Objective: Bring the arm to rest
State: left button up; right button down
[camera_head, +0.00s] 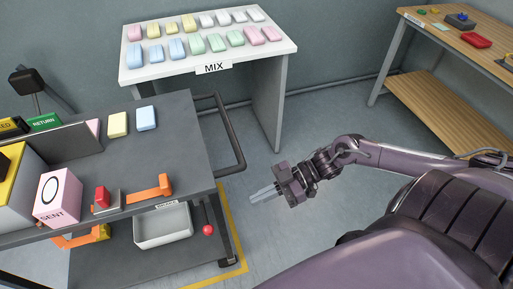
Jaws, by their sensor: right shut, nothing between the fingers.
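My right arm reaches in from the right, and its gripper (264,193) is shut and empty. The gripper hangs over open floor, to the right of the grey cart (185,180) and in front of the white table. It touches nothing. My left gripper does not show in the head view.
A white table (150,70) marked MIX holds two rows of pastel bars. The grey cart carries a few bars, a pink SENT box (58,197), an orange part (150,190) and a side handle (232,130). A wooden bench (470,52) stands at the upper right.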

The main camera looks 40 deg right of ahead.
dwell(0.3)
jog(key=w+d+f+m+t+h, duration=0.2)
jog(key=d+f+m+t+h, duration=0.15)
jog(key=f, duration=0.45)
jog(key=w+d+f+m+t+h, duration=0.25)
jog(key=d+f, duration=0.25)
jog(key=f, duration=0.3)
jog(key=s+d+f+m+g+h+p, duration=0.1)
jog(key=s+f+h, duration=0.15)
jog(key=f, duration=0.35)
jog(key=s+d+f+m+h, duration=0.1)
jog(key=s+f+m+h, duration=0.15)
jog(key=f, duration=0.35)
jog(key=s+a+f+g+h, duration=0.1)
jog(key=s+a+f+g, duration=0.1)
jog(key=s+f, duration=0.3)
jog(key=s+a+f+m+g+h, duration=0.1)
jog(key=s+a+f+g, duration=0.2)
jog(key=s, duration=0.9)
jog(key=s+a+f+m+g+h, duration=0.1)
jog(key=s+a+f+g, duration=0.1)
jog(key=s+a+f, duration=0.4)
notch_tip(320, 180, down, 2)
jog(key=shift+s+f+g+p, duration=0.1)
jog(key=shift+s+g+p, duration=0.3)
jog(key=shift+s, duration=0.75)
